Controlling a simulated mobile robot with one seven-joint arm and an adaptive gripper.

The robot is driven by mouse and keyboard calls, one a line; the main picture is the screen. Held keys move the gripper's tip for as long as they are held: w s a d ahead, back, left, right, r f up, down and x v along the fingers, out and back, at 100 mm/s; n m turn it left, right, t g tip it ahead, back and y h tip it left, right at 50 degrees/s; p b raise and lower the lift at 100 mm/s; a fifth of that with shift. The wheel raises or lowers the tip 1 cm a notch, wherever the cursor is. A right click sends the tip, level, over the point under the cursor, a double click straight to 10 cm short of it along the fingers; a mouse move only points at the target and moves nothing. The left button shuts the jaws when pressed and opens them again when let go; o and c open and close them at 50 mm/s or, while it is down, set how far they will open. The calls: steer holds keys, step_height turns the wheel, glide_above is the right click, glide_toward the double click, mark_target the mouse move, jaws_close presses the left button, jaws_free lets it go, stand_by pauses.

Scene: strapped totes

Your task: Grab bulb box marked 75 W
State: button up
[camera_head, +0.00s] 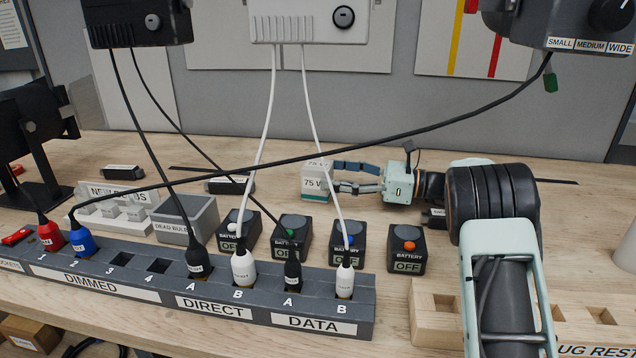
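The white bulb box marked 75 W (314,183) stands upright on the wooden bench, behind the row of battery units. A white cable crosses its right side in the picture and covers part of the W. My gripper (337,176) reaches in from the right, low over the bench, with its fingers pointing left. The two fingers show apart, one farther back and one nearer. Their tips are at the box's right edge. The cable and the box hide the tips, so I cannot tell whether they touch or clamp it.
Several battery units (348,243) stand in front of the box. A grey dead-bulbs bin (186,222) and a new-bulbs rack (112,203) stand left. A power strip (190,290) with plugs runs along the front. Cables hang across the middle. A wooden rest (436,318) is at lower right.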

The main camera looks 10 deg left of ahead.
mark_target(318, 172)
steer(key=a, duration=0.4)
steer(key=shift+a+b, duration=0.2)
steer(key=shift+b, duration=0.1)
steer(key=shift+c, duration=0.4)
steer(key=c, duration=1.2)
steer(key=shift+c, duration=0.2)
